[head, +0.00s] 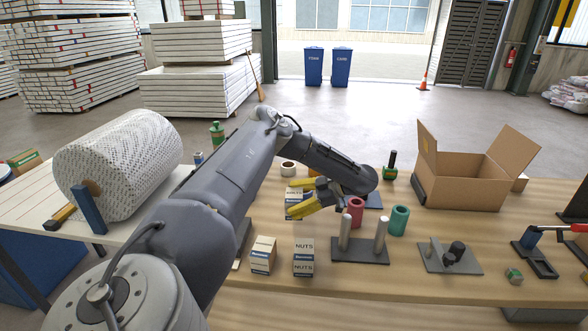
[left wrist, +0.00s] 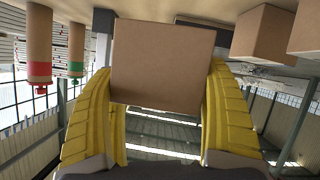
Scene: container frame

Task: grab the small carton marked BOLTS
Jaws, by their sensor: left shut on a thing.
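My left gripper (head: 302,197) is over the middle of the table, its yellow fingers closed on a small carton (head: 293,196). Its printed label is too small to read for certain. In the left wrist view the held carton (left wrist: 163,62) shows a plain brown face between the two fingers of my left gripper (left wrist: 160,110). Nearer the front edge stand a carton marked NUTS (head: 303,258) and another small white and brown carton (head: 263,256), whose lettering I cannot read. My right gripper is not in view.
A dark plate with two upright pegs (head: 360,250) stands right of the cartons. An open cardboard box (head: 462,182) is at the back right. A large wrapped roll (head: 118,165) lies left.

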